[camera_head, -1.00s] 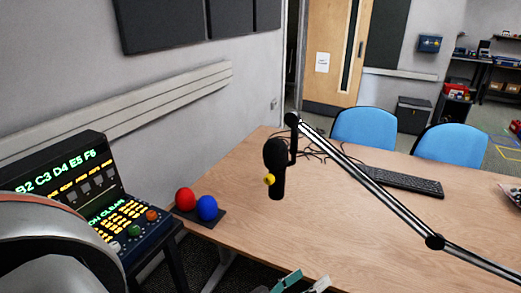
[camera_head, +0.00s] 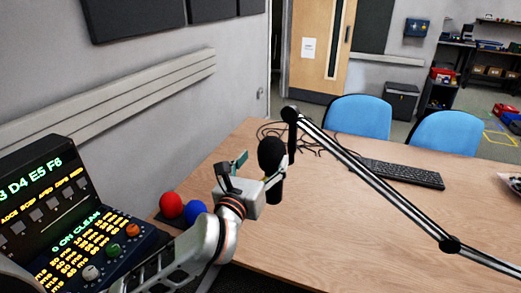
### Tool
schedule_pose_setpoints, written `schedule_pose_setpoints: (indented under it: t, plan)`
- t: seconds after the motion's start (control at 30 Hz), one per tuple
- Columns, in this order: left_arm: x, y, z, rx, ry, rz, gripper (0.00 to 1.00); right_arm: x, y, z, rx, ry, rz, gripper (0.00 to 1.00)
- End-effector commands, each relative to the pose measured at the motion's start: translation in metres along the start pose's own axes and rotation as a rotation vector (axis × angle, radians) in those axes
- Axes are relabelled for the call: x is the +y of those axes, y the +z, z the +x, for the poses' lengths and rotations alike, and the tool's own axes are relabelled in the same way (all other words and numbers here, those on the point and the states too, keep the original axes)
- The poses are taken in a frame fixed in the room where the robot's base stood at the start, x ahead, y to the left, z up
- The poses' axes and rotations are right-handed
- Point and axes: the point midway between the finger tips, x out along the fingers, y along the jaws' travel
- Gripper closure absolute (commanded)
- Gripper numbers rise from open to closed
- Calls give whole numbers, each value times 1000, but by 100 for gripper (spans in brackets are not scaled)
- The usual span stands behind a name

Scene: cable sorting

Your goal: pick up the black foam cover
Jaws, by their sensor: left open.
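The black foam cover (camera_head: 272,153) is the rounded dark top of a microphone hanging upright from a boom arm (camera_head: 372,182) above the table. The microphone's dark body (camera_head: 274,190) shows below it, partly hidden by my gripper. My left gripper (camera_head: 253,166) comes in from the lower left and is just left of the cover in the picture. It is open, with one teal-tipped finger showing beside the cover; the other finger is mostly hidden. I cannot tell whether it touches the cover or microphone. My right gripper is not in view.
A red ball (camera_head: 171,205) and a blue ball (camera_head: 196,211) sit on a dark base at the table's left edge. A lit control console (camera_head: 70,222) stands at the left. Cables and a keyboard (camera_head: 402,173) lie behind the boom. The table front (camera_head: 330,250) is clear.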

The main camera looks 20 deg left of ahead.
Motion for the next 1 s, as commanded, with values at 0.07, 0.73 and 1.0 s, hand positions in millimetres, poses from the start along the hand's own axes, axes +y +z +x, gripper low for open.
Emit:
schedule_pose_setpoints:
  t: [0.07, 0.73, 1.0]
  plan:
    - [-1, -1, 5, 7, -3, -11, 31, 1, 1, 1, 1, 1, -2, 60]
    - [3, 2, 77, 6, -2, -8, 31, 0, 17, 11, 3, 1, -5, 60]
    - [3, 3, 77, 7, -2, -8, 41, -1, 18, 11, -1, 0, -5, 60]
